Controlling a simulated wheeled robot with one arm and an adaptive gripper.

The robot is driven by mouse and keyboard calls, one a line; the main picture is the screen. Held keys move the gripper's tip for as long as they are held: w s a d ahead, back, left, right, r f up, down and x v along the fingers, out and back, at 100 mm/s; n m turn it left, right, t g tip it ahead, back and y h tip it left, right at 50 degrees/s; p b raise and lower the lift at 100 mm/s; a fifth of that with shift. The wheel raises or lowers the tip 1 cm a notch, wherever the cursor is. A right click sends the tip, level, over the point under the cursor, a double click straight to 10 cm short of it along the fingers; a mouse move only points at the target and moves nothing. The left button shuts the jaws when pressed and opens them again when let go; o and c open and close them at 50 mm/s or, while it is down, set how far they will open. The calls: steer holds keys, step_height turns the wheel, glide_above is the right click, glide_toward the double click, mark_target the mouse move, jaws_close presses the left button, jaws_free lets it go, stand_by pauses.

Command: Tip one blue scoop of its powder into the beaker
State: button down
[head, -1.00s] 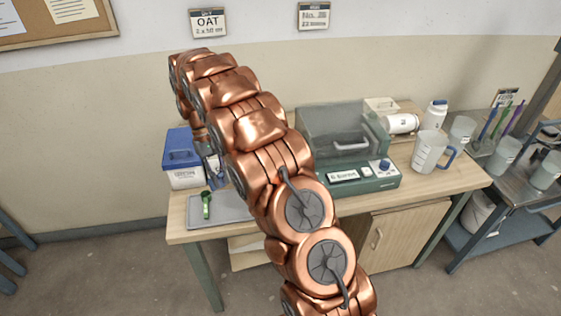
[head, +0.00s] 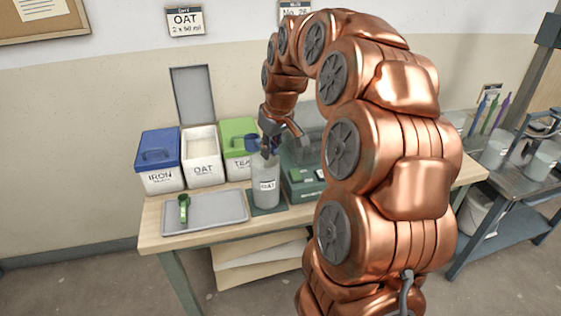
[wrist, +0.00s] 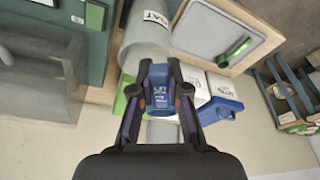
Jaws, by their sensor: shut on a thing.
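My gripper (head: 280,130) is shut on the blue scoop (head: 254,143), whose handle also shows between the fingers in the wrist view (wrist: 159,88). In the head view the scoop is at the mouth of the beaker (head: 264,187), at its upper rim. The beaker is clear, labelled OAT, and stands upright on a dark mat. It also shows at the top of the wrist view (wrist: 146,42). I cannot tell the scoop's tilt, or whether powder is in it. The OAT bin (head: 204,173) is white, with its grey lid (head: 192,95) raised.
The blue-lidded IRON bin (head: 158,160) and a green-lidded bin (head: 237,135) flank the OAT bin. A grey tray (head: 215,211) with a green scoop (head: 184,208) lies in front. A green machine (head: 303,187) stands right of the beaker, partly behind my arm.

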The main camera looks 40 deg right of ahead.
steer(key=shift+s+d+f+t+y+p, duration=0.35)
steer(key=shift+s+f+y, duration=0.3)
steer(key=shift+f+y, duration=0.25)
steer(key=shift+s+d+f+t+y+p, duration=0.3)
steer(key=shift+s+f+y, duration=0.3)
steer(key=shift+f+y, duration=0.25)
stand_by(0.4)
steer(key=shift+r+m+y+p, duration=0.2)
steer(key=shift+m+y+p, duration=0.3)
steer(key=shift+y+p, duration=1.35)
steer(key=y, duration=0.2)
steer(key=m+y+p, duration=0.1)
steer(key=y, duration=0.1)
steer(key=d+r+y, duration=0.1)
steer(key=y, duration=0.1)
steer(key=shift+w+m+y+p, duration=0.1)
steer(key=shift+m+y+p, duration=0.2)
steer(key=shift+m+p, duration=0.1)
steer(key=shift+d+p, duration=0.1)
steer(key=shift+p, duration=0.45)
